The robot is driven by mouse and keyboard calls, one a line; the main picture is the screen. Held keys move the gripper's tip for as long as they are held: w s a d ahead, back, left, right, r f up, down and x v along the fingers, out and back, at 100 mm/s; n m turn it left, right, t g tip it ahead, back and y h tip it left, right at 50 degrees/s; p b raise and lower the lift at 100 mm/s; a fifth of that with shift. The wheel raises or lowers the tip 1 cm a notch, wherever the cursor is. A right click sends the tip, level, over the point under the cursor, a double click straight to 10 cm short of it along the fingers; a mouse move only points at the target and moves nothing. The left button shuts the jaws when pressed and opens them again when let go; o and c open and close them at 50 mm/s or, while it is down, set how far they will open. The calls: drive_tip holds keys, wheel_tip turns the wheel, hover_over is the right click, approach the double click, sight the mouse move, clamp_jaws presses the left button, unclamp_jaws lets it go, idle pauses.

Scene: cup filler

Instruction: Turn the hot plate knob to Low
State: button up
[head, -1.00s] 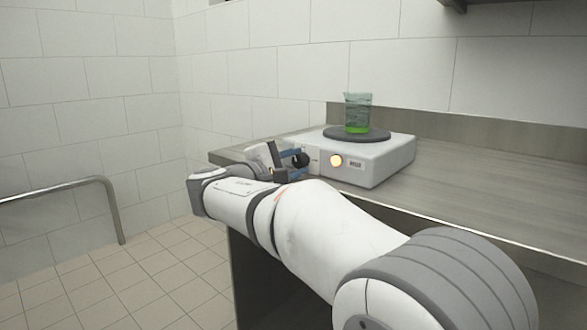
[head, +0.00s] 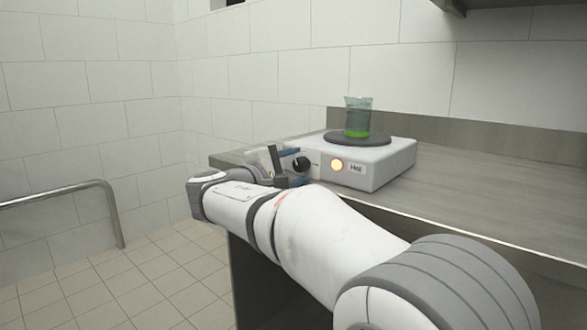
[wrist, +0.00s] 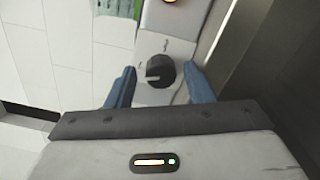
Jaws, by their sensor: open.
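The white hot plate (head: 375,172) stands on the steel counter with a dark round heating disc on top. Its black knob (head: 301,163) is on the front face, left of a glowing orange light (head: 337,165) and a label that seems to read "Hot". My gripper (head: 284,168) is at the knob, partly hidden by my arm. In the wrist view, the knob (wrist: 156,71) lies between the two blue fingers of my gripper (wrist: 160,86), with gaps on both sides. The gripper is open. The small marks around the knob are too blurred to read.
A glass beaker (head: 358,117) with green liquid stands on the heating disc. The steel counter (head: 470,200) is clear to the right of the hot plate. A metal rail (head: 60,194) is at the left, and a shelf edge is at top right.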

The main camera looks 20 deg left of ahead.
drive_tip(key=shift+d, duration=0.1)
idle(0.3)
drive_tip(key=shift+r+n+p, duration=0.1)
drive_tip(key=shift+n+p, duration=0.8)
drive_tip(key=shift+n, duration=0.1)
drive_tip(key=n+p, duration=0.2)
drive_tip(key=n, duration=0.1)
drive_tip(key=shift+n, duration=0.3)
drive_tip(key=n+p, duration=0.1)
drive_tip(key=n, duration=0.2)
drive_tip(key=shift+w+n, duration=0.1)
drive_tip(key=shift+n, duration=0.2)
drive_tip(key=n, duration=0.4)
drive_tip(key=p+v, duration=0.3)
drive_tip(key=v, duration=0.5)
drive_tip(key=w+d+r+m+g+h+p, duration=0.1)
drive_tip(key=d+r+m+g+p, duration=0.2)
drive_tip(key=d+p, duration=0.35)
drive_tip(key=w+d+r+m+g+h+p, duration=0.1)
drive_tip(key=d+r+m+g+p, duration=0.15)
drive_tip(key=d, duration=0.65)
drive_tip(key=s+d+r+m+g+y+p, duration=0.1)
drive_tip(key=s+d+r+m+g+p, duration=0.1)
drive_tip(key=d, duration=0.5)
drive_tip(key=s+d+r+m+g+y+p, duration=0.1)
drive_tip(key=s+d+r+m+g+p, duration=0.1)
drive_tip(key=d+m+p, duration=0.4)
drive_tip(key=shift+s+d+r+m+g+p, duration=0.35)
drive_tip(key=shift+s+d+g+p, duration=0.6)
drive_tip(key=shift+d+p, duration=0.55)
